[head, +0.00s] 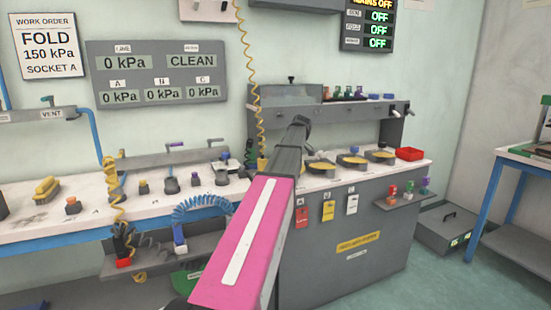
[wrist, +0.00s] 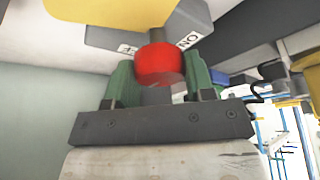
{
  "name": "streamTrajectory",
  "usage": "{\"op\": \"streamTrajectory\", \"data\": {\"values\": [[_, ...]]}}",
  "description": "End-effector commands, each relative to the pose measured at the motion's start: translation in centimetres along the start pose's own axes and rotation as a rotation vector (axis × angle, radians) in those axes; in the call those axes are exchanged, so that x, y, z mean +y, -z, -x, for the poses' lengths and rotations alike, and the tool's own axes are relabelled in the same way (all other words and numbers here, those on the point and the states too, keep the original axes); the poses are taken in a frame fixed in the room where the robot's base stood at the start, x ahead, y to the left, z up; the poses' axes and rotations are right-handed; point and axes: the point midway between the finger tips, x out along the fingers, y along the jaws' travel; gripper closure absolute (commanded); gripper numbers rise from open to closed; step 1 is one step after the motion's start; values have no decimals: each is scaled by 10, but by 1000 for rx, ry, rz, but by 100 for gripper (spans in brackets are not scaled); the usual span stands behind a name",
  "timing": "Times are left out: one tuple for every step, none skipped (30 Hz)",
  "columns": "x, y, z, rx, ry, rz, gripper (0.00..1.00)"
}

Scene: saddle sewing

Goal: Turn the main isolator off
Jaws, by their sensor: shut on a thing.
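In the wrist view a round red knob (wrist: 160,65) on a short stem sits between the green fingers of my gripper (wrist: 152,80). The fingers are shut on the knob. Its stem runs to a grey plate (wrist: 112,38) with small white labels; one reads "NO", the other is partly hidden. I take this to be the isolator's handle. In the head view my pink arm reaches up toward the back of the grey bench, and its dark end hides what it holds. A display board (head: 367,25) at top right reads "MAINS OFF" in yellow, with several green "OFF" rows below.
A long white table (head: 70,220) with small tools stands at left. Coiled yellow hoses hang near my arm.

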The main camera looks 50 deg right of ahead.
Motion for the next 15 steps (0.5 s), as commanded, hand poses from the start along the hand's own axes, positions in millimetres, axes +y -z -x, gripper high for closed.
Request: {"op": "streamTrajectory", "data": {"values": [[2,-5,2,-2,1,3,93],[2,-6,3,-2,2,4,93],[2,-8,4,-2,3,6,93],[2,-9,4,-2,3,8,93],[2,-10,5,-3,4,9,93],[2,-11,5,-3,4,11,93],[2,-11,5,-3,4,12,93],[2,-12,5,-3,5,12,93],[2,-12,5,-3,5,13,93],[2,-12,5,-3,5,13,93],[2,-12,5,-3,5,14,93],[2,-12,5,-3,5,14,93],[2,-12,5,-3,5,14,93],[2,-11,5,-3,5,14,93],[2,-11,5,-3,5,14,93]]}}
